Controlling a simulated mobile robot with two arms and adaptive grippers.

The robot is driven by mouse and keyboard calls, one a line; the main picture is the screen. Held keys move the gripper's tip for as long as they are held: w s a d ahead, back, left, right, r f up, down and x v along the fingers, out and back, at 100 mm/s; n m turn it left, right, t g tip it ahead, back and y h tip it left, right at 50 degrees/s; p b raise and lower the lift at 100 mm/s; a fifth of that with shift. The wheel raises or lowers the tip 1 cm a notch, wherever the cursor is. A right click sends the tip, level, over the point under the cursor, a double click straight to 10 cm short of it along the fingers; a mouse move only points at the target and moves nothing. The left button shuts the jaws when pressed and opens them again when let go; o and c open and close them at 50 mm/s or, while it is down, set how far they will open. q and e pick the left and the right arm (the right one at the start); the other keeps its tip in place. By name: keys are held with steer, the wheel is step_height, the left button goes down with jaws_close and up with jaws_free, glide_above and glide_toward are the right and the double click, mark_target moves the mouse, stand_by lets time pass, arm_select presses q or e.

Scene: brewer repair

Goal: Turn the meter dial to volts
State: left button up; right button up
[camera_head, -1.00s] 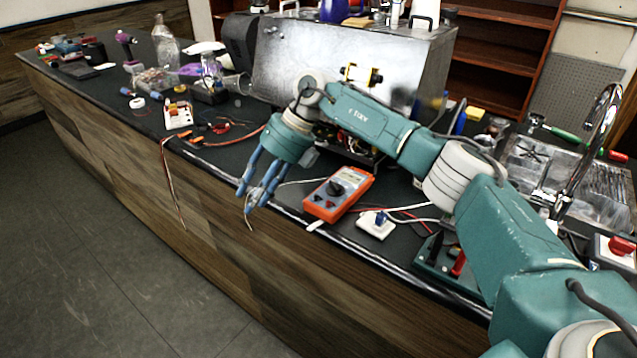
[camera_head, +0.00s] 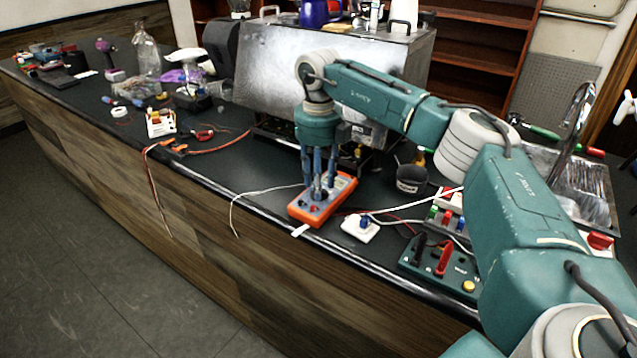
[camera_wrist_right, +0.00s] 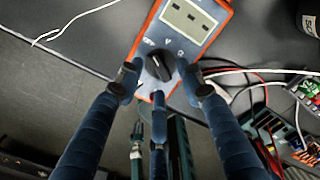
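The orange multimeter (camera_head: 341,188) lies near the front edge of the dark bench. In the right wrist view its grey display shows at the top, with the black dial (camera_wrist_right: 159,65) below it. My right gripper (camera_head: 318,192) points straight down over the lower part of the meter. In the right wrist view its three blue fingers (camera_wrist_right: 160,82) are spread around the near side of the dial, with gaps visible between fingers and knob. I cannot tell whether any fingertip touches it. The dial's setting is too small to read. My left gripper is not in view.
A white socket block (camera_head: 360,228) and a green board with black and red levers (camera_head: 440,256) stand to the right of the meter. Cables run around them. A large metal brewer housing (camera_head: 290,70) stands behind.

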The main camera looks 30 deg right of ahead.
steer(key=shift+f, duration=0.7)
jaws_close()
steer(key=shift+r+m, duration=0.1)
steer(key=shift+m, duration=0.2)
steer(key=m+p, duration=0.1)
steer(key=m, duration=0.1)
steer(key=shift+w+a+m, duration=0.1)
steer(key=shift+w+m, duration=0.05)
steer(key=shift+m, duration=0.25)
steer(key=shift+w+m+p, duration=0.2)
steer(key=shift+m+p, duration=0.7)
steer(key=shift+m, duration=1.7)
